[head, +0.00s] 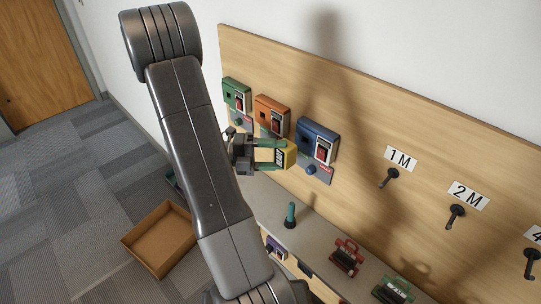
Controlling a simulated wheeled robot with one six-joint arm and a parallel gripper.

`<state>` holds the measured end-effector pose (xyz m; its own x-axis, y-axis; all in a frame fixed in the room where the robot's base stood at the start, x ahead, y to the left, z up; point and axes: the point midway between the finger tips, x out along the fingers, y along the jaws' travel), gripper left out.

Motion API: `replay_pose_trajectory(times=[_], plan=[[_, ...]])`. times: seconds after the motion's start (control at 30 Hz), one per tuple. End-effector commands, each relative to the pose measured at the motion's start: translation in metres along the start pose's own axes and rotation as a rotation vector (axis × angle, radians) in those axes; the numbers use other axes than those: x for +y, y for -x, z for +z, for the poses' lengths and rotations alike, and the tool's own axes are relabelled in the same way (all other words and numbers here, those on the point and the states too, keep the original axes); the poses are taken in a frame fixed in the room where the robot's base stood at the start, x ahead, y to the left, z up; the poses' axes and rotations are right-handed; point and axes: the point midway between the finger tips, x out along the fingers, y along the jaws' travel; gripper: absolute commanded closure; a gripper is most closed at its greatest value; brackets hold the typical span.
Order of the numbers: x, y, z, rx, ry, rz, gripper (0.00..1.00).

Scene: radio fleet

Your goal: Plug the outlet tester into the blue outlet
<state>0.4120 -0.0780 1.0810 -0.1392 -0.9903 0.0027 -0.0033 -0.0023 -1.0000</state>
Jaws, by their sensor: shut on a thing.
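The blue outlet (316,141) is a box on the wooden wall panel, with a dark and red insert on its face and a grey plate with a blue knob below it. My gripper (276,154) is shut on a yellow and black block, the outlet tester (287,154). It holds the tester just left of the blue outlet and in front of the panel. I cannot tell whether the tester touches the outlet. The tester's far side is hidden.
Orange (271,115) and green (236,95) outlets sit left of the blue one. Labelled hooks (389,176) line the panel at right. On the ledge below are a teal-handled tool (291,215), a red item (347,257) and a green item (394,291). A cardboard box (160,240) is on the floor.

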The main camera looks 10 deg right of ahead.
Motion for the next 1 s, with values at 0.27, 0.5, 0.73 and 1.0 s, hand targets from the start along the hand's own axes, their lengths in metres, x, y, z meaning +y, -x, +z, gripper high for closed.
replay_pose_trajectory(times=[0.27, 0.5, 0.73, 1.0], plan=[[0.000, 0.000, 0.000, -0.001, -0.001, 0.001, 0.62], [-0.002, -0.003, 0.003, 0.004, -0.001, 0.001, 0.62], [-0.002, -0.018, 0.019, 0.005, -0.002, 0.001, 0.62], [0.000, -0.030, 0.032, 0.002, -0.002, 0.002, 0.62]])
